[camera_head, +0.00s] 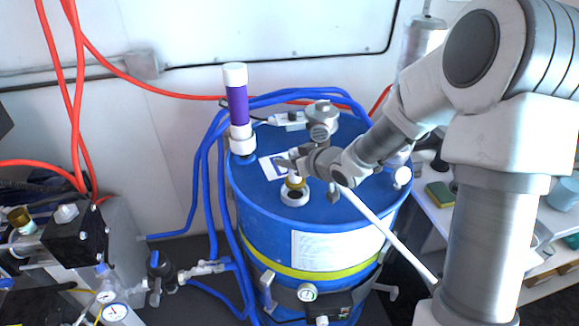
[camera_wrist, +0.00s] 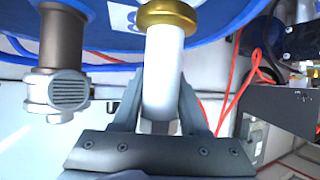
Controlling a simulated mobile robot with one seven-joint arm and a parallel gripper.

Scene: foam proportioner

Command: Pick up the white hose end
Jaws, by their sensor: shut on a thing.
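The white hose end (camera_wrist: 163,80) is a smooth white cylinder with a gold ring at its far end. In the wrist view it stands between the two fingers of my gripper (camera_wrist: 160,112), which are shut on it. In the head view my gripper (camera_head: 290,166) is above the blue drum's top, and the gold-ringed piece (camera_head: 295,183) shows just below it, over a white round fitting (camera_head: 294,197). I cannot tell whether the piece is seated in the fitting or clear of it.
A thin white tube (camera_head: 385,232) slants down right. Shelves (camera_head: 440,215) stand at right.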

